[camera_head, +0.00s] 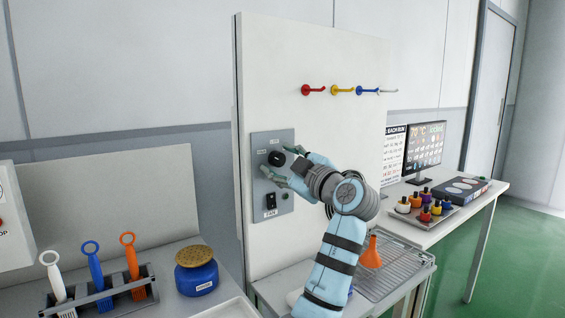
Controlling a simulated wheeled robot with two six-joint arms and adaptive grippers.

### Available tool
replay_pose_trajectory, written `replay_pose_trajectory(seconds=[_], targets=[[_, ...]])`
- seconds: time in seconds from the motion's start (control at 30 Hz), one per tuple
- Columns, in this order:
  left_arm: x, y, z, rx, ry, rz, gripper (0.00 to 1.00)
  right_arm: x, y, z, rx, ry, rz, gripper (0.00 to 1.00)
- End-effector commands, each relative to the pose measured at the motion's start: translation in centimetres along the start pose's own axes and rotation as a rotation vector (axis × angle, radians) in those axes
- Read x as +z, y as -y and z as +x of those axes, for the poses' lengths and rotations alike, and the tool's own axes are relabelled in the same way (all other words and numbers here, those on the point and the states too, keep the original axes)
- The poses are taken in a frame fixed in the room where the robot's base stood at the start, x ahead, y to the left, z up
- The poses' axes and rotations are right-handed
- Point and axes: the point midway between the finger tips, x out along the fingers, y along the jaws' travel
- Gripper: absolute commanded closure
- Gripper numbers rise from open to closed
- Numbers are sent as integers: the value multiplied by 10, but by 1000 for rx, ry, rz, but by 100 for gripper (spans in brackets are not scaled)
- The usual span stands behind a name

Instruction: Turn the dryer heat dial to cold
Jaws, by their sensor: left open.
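A grey control panel (258,185) is fixed to the white upright board. Its round black dial (276,158) sits in the upper part, with small labels around it too small to read surely. The dial's pointer direction is hard to tell. My left gripper (279,164) is at the dial, with its open fingers above and below it. I cannot tell whether the fingers touch the dial. My right gripper is not in view.
Coloured hooks (342,90) stick out of the board above right. A wire rack (395,275) and orange funnel (371,252) lie close to my arm. A blue jar (197,277) and a brush rack (105,296) stand at left. Small bottles (425,213) and a monitor (426,146) are at right.

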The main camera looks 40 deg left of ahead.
Motion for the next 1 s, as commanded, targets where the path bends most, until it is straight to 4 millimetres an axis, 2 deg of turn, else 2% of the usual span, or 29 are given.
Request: replay_pose_trajectory(seconds=[0.17, 0.4, 0.5, 0.6, 1.0], targets=[[1, -1, -13, 2, 2, 0, 50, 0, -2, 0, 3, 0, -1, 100], [2, -1, -78, 2, 7, -1, 50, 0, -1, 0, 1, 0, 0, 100], [2, 0, -101, 1, 5, 0, 50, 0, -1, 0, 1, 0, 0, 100], [1, 0, -115, 1, 3, 0, 50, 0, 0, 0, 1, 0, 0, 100], [0, 0, -120, 0, 0, 0, 50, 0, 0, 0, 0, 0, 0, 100]])
